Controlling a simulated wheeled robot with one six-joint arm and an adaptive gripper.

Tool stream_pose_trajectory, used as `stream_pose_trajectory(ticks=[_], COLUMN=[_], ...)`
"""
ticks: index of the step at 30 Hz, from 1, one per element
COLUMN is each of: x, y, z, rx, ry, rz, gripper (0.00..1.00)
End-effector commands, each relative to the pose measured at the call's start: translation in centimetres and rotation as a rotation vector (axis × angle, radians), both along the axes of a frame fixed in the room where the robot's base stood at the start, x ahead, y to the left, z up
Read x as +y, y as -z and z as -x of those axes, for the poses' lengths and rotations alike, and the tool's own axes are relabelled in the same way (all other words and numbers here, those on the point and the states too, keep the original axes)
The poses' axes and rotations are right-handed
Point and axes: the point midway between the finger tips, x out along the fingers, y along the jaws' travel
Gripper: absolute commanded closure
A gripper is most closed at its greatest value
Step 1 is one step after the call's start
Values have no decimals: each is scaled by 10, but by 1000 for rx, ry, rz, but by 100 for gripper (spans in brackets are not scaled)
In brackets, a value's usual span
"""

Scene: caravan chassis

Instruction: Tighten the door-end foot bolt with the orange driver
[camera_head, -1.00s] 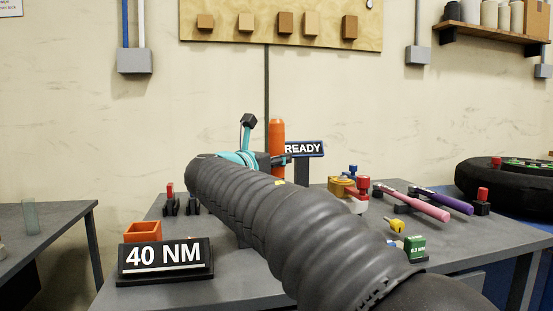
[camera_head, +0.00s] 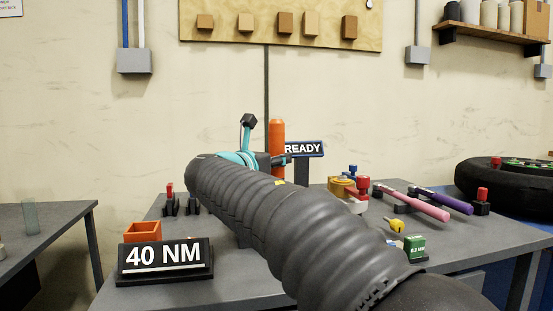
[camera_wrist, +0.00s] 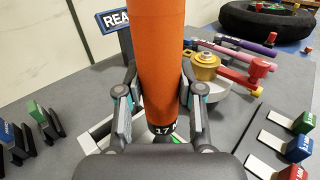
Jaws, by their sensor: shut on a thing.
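My gripper (camera_wrist: 158,110) is shut around the orange driver (camera_wrist: 155,50), which stands upright between the two fingers in the wrist view. A dark band with white "17" shows at its lower end. In the head view the driver (camera_head: 277,140) rises above the bench behind my arm, its lower part hidden. The driver's tip and the bolt under it are hidden by my gripper. A white and grey part (camera_wrist: 97,130) shows just beyond the fingers. I cannot tell whether the tip touches a bolt.
A READY sign (camera_head: 304,149) stands right behind the driver. A brass and red fixture (camera_head: 345,187), pink (camera_head: 428,208) and purple (camera_head: 452,202) handled tools lie to the right. A 40 NM sign (camera_head: 165,258) and orange bin (camera_head: 142,232) sit front left. Coloured blocks (camera_wrist: 298,148) line the bench.

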Motion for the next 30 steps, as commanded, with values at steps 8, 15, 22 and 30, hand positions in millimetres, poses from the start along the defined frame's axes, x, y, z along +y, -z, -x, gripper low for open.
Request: stream_pose_trajectory(ticks=[8,15,22,30], x=[1,1,1,0], y=[2,-12,-25,-38], z=[-1,-1,0,0], rx=[9,4,1,0], ry=[-1,-1,-1,-1], rz=[1,0,0,-1], gripper=[100,100,100,100])
